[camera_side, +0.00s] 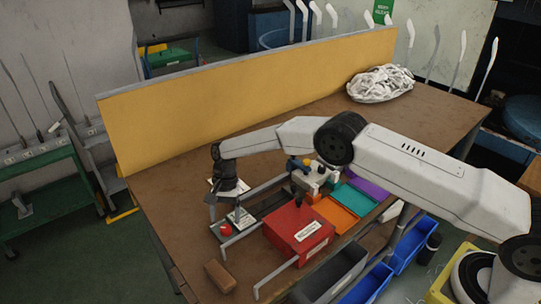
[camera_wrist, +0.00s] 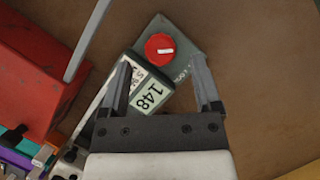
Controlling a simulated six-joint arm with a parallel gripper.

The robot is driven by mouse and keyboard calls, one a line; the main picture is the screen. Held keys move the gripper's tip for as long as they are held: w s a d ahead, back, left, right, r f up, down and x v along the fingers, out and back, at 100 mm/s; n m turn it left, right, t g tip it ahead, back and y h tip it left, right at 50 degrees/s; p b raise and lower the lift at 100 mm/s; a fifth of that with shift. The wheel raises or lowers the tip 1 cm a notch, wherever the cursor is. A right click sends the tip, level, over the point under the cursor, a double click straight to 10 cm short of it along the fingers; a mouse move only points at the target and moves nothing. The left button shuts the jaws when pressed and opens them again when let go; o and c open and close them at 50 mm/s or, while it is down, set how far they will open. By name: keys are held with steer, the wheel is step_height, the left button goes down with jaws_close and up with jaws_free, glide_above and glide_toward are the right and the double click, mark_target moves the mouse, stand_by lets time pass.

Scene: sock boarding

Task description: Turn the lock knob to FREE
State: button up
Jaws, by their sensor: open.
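The lock knob (camera_wrist: 158,48) is a round red knob with a short white mark, on a grey-green plate (camera_wrist: 190,40) in the wrist view. Part of the plate's lettering shows, but I cannot read a FREE mark. In the side view the knob (camera_side: 225,229) is a small red spot beneath my gripper (camera_side: 226,211). In the wrist view my gripper (camera_wrist: 161,62) is open, with one finger on each side of the knob in the picture. The fingers look apart from the knob; their height above it is hard to tell.
A brown block (camera_side: 220,275) lies near the front edge. Table left of the knob is clear.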

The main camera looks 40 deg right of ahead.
steer(key=shift+v, duration=2.55)
steer(key=shift+r, duration=0.1)
steer(key=shift+d+r, duration=0.3)
steer(key=s+d+r+n+t+h, duration=0.2)
steer(key=s+d+r+n+t, duration=0.15)
steer(key=s+d+r, duration=0.6)
steer(key=s+d+n+t, duration=0.1)
steer(key=s+d+n, duration=0.1)
steer(key=s, duration=0.7)
steer(key=s+d+n+t+h, duration=0.1)
steer(key=s+d+n, duration=0.2)
steer(key=s, duration=0.7)
steer(key=shift+s+d+r, duration=0.25)
steer(key=shift+d+r, duration=0.15)
steer(key=shift+d, duration=0.5)
